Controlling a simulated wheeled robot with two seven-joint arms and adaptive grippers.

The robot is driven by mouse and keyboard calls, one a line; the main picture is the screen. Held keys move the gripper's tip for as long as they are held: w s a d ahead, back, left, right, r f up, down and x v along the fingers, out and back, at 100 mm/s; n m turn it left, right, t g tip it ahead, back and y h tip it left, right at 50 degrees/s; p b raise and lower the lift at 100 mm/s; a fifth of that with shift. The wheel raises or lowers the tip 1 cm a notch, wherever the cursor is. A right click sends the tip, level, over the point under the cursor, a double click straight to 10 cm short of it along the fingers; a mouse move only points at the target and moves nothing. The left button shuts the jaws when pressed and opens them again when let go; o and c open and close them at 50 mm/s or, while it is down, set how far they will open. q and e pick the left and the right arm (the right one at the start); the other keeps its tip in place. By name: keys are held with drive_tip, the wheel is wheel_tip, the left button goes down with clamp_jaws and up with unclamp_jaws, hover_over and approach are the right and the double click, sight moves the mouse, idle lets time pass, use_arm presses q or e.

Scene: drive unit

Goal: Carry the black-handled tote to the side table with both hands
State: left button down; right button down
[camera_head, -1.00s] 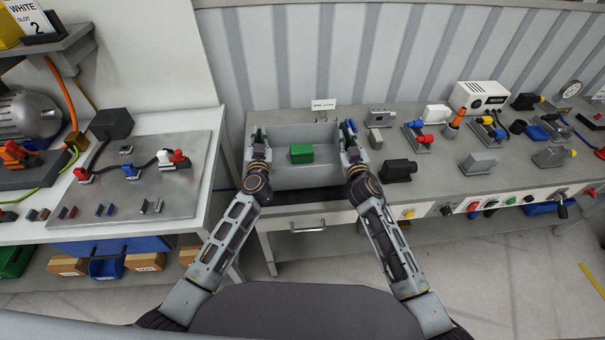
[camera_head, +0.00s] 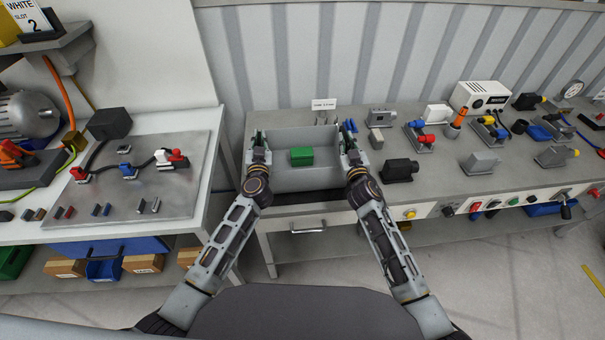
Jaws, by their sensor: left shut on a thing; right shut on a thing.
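The tote (camera_head: 305,179) is an open grey box with a green block (camera_head: 302,157) inside. It is at the left end of the long grey bench (camera_head: 440,183), near its front edge; I cannot tell whether it rests on the top or hangs just above it. My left gripper (camera_head: 259,140) is shut on the tote's left end. My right gripper (camera_head: 349,142) is shut on its right end. The black handles are mostly hidden by the grippers. The tote looks level.
A black device (camera_head: 400,170) and small grey blocks stand close to the right of the tote. A small white sign (camera_head: 324,104) stands behind it. A white table (camera_head: 60,220) with a metal plate (camera_head: 150,190) is at the left, across a narrow gap.

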use_arm(q)
drive_tip(key=shift+w+a+f+b, duration=0.1)
drive_tip(key=shift+a+f+b, duration=0.25)
drive_tip(key=shift+f+b, duration=0.35)
use_arm(e)
drive_tip(key=shift+d+f, duration=0.25)
drive_tip(key=shift+f, duration=0.7)
use_arm(q)
drive_tip(key=c, duration=1.9)
unclamp_jaws()
use_arm(e)
drive_tip(key=c, duration=1.8)
unclamp_jaws()
drive_tip(key=shift+f, duration=0.1)
use_arm(q)
drive_tip(key=o, duration=0.4)
use_arm(e)
drive_tip(key=o, duration=0.4)
use_arm(q)
drive_tip(key=shift+d, duration=0.2)
use_arm(e)
drive_tip(key=shift+a+r, duration=0.2)
drive_tip(key=shift+a, duration=0.05)
